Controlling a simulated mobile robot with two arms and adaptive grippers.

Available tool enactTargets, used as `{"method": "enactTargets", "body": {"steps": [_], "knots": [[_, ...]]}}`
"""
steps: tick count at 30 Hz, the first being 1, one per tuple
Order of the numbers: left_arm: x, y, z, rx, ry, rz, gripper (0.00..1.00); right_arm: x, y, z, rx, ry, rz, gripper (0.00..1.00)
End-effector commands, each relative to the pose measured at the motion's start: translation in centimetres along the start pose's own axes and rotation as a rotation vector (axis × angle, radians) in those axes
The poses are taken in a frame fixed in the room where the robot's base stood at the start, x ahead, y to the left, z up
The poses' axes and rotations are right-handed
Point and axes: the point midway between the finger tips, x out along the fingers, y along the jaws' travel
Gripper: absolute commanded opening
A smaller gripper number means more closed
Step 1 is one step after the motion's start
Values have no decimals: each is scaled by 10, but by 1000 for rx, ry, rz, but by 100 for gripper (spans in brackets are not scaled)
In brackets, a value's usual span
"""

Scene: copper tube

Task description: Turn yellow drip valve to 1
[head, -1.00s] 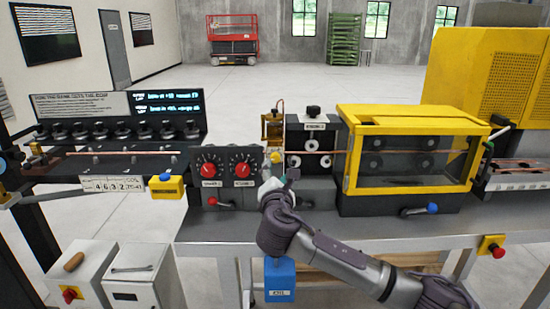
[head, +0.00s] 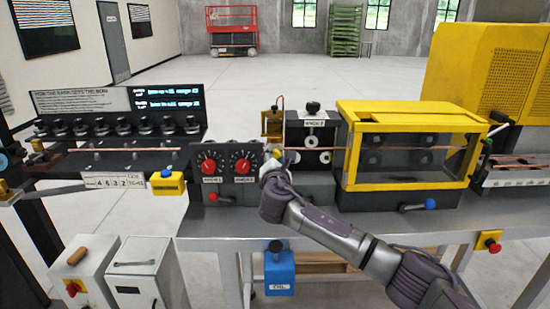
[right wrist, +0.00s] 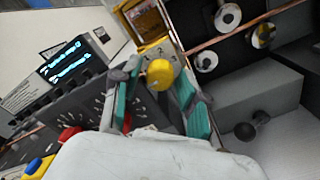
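The yellow drip valve shows as a round yellow knob (right wrist: 160,74) in the right wrist view, below a yellow housing (right wrist: 146,20) with an amber window. In the head view the housing (head: 272,124) stands behind the bench's middle, and the gripper largely covers the knob. My right gripper (right wrist: 160,108) is open, with its teal-padded fingers either side of the knob's line. I cannot tell whether they touch it. In the head view my right gripper (head: 273,165) is right by the valve. My left gripper is not in view.
Two red dials (head: 226,164) sit on a dark panel left of my gripper. A roller block (head: 312,135) and a yellow guarded box (head: 405,150) stand to the right. A copper tube (head: 110,152) runs across the bench. A grey lever with a dark ball (right wrist: 245,131) is nearby.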

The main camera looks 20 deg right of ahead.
Motion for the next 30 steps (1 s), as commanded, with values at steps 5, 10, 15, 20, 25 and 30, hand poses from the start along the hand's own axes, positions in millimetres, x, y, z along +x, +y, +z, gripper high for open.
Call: {"method": "enactTargets", "body": {"steps": [5, 10, 15, 20, 25, 30], "knots": [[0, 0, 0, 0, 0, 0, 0, 0, 0, 0, 0, 0, -1, 8], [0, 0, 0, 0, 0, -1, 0, 0, -1, 0, 1, 0, -1, 0], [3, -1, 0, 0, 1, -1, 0, 0, -1, -1, 25, 1, -2, 0], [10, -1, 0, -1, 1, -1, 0, 0, -2, -2, 92, 1, -1, 0], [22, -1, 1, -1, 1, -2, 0, 0, -3, -4, 214, 1, -1, 0], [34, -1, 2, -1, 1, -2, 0, 0, -3, -4, 371, 1, -2, 0]]}}
